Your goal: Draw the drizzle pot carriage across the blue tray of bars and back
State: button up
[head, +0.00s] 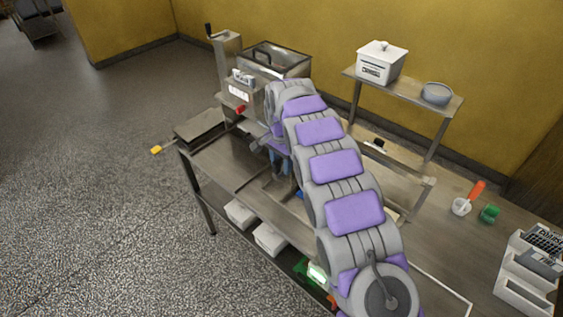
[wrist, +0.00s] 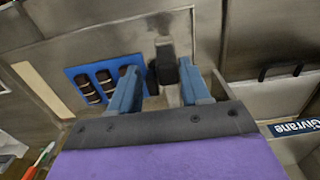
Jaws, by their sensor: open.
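The blue tray (wrist: 75,73) lies on the metal surface in the wrist view, left of and partly behind my left finger. Several dark bars with pale bands (wrist: 104,80) lie in it. My gripper (wrist: 159,67) is open, its two blue fingers on either side of a dark upright knob (wrist: 165,73). I cannot tell whether they touch it. The knob may be the drizzle pot carriage's handle; the pot is not clearly visible. In the head view my purple and grey arm hides most of the work area, and blue parts show beside it.
A metal hopper machine (head: 272,65) with a red knob (head: 240,109) stands at the back left. A shelf holds a white lidded box (head: 381,62) and a grey bowl (head: 436,94). A small white pot (head: 461,207) and a green item (head: 489,213) stand on the right, beside open bench.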

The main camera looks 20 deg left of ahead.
jog(key=shift+s+a, duration=0.15)
jog(key=shift+a, duration=0.3)
jog(key=shift+c, duration=0.3)
jog(key=shift+s+a+f, duration=0.1)
jog(key=shift+a+f, duration=0.1)
jog(key=shift+a, duration=0.95)
jog(key=c, duration=0.3)
jog(key=shift+a, duration=0.1)
jog(key=shift+c, duration=0.7)
jog(key=shift+d+r, duration=0.3)
jog(key=shift+d, duration=0.55)
grip_shut()
jog(key=shift+a+r, duration=0.1)
jog(key=s+d+p, duration=0.1)
jog(key=s+d, duration=0.3)
jog(key=d, duration=0.6)
jog(key=s+d+p, duration=0.2)
jog(key=s+d, duration=0.2)
jog(key=d, duration=0.7)
jog(key=s+d+p, duration=0.1)
jog(key=s+d, duration=0.4)
jog(key=d, duration=0.6)
jog(key=shift+d, duration=0.2)
